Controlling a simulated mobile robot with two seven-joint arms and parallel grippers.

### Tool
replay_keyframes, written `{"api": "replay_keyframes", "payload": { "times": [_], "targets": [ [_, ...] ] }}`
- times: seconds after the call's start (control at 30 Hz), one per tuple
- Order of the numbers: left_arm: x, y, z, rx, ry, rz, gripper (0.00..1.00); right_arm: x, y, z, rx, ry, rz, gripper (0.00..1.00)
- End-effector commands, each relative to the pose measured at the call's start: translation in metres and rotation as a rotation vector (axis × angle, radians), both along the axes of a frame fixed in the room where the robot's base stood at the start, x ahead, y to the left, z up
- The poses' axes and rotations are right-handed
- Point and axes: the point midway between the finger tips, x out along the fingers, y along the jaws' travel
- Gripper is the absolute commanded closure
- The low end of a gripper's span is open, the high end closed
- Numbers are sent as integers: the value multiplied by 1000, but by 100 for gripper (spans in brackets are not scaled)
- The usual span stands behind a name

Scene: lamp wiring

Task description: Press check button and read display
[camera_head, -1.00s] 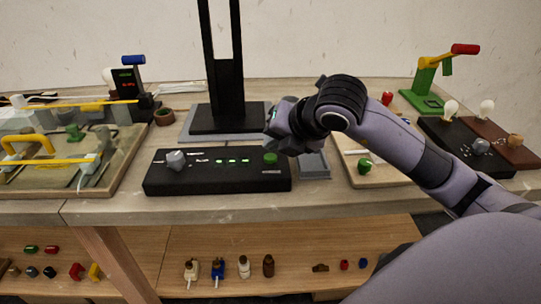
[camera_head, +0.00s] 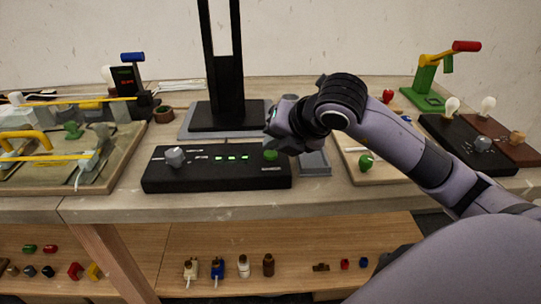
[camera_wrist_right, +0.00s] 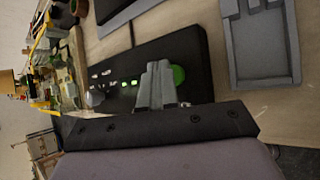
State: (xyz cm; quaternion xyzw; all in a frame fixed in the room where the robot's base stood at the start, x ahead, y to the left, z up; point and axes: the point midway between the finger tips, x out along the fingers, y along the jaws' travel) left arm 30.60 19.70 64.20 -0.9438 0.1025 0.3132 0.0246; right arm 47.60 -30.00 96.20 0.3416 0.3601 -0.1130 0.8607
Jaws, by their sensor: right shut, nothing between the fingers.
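A black control box (camera_head: 215,178) lies on the workbench in the head view. It has a grey knob (camera_head: 175,157) at its left, green lit indicators (camera_head: 232,158) in the middle and a green button (camera_head: 270,155) at its right. My right gripper (camera_head: 276,143) is at the green button, its fingers shut and empty. In the right wrist view the fingers (camera_wrist_right: 157,85) cover part of the green button (camera_wrist_right: 178,75); I cannot tell whether they touch it. A small dark display (camera_head: 126,80) with red and green marks stands at the back left. My left gripper is not in view.
A tall black stand (camera_head: 228,110) rises behind the box. A grey tray (camera_head: 315,163) lies right of it. A wooden board with a green knob (camera_head: 366,161) and a lamp board (camera_head: 465,145) stand farther right. A wiring board (camera_head: 110,172) is at left.

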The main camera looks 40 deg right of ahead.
Motion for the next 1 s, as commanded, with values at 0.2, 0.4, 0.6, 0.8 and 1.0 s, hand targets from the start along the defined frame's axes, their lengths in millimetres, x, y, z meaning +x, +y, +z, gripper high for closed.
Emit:
{"api": "replay_keyframes", "payload": {
  "times": [0.2, 0.4, 0.6, 0.8, 1.0],
  "targets": [
    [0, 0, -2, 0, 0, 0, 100, 0, 0, -1, 1, -1, 1, 100],
    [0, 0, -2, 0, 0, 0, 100, 0, 0, -1, 1, -1, 1, 100],
    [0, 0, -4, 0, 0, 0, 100, 0, 0, -3, 1, -1, 1, 100],
    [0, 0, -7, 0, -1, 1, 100, 0, 0, -5, 1, -1, 1, 100],
    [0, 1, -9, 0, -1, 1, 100, 0, 0, -7, 1, -1, 1, 100]
  ]
}}
